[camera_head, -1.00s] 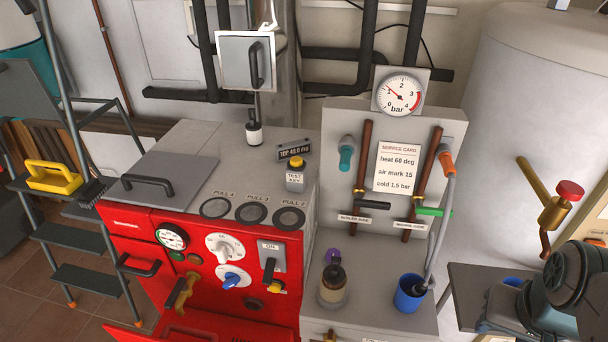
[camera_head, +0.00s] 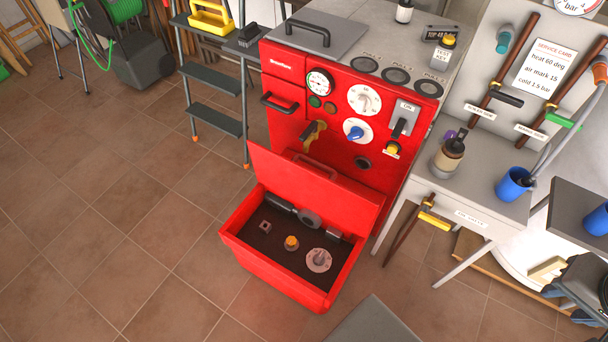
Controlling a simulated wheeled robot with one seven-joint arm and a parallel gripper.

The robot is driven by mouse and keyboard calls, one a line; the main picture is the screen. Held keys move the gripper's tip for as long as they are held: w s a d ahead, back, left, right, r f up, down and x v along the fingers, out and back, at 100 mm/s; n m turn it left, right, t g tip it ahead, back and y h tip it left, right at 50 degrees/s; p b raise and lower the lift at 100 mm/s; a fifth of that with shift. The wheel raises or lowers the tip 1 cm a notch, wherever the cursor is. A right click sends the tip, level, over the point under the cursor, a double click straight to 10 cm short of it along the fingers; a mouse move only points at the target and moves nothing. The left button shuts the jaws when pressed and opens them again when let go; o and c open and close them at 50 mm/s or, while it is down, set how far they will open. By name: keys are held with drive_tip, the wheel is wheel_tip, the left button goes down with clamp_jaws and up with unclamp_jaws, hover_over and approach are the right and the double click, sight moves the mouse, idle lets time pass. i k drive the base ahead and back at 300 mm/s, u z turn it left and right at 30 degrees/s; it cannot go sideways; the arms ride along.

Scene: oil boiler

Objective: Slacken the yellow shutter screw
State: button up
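A small round knob with a yellow-orange top (camera_head: 291,243) stands on the dark floor of the open red burner drawer (camera_head: 273,282) low on the boiler. It may be the yellow shutter screw, but I cannot read a label on it. A white dial (camera_head: 318,260) sits to its right, a small square fitting (camera_head: 265,228) to its left, and a dark cylinder with a grey end (camera_head: 290,211) behind it. Another yellow part (camera_head: 391,150) sits under the switch on the boiler front. My gripper is not in view.
The red lid (camera_head: 318,187) stands raised behind the drawer. Tiled floor (camera_head: 130,240) is clear to the left. A grey flat surface (camera_head: 375,322) lies at the bottom edge. A bench (camera_head: 480,200) with a bottle and blue cup (camera_head: 514,184) stands right, a step ladder (camera_head: 215,120) at the left.

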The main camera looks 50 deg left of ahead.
sight(291, 241)
drive_tip(key=k, duration=0.25)
drive_tip(key=z, duration=1.25)
drive_tip(key=i, duration=0.8)
drive_tip(key=u, duration=3.75)
drive_tip(key=i, duration=0.5)
drive_tip(key=u, duration=0.05)
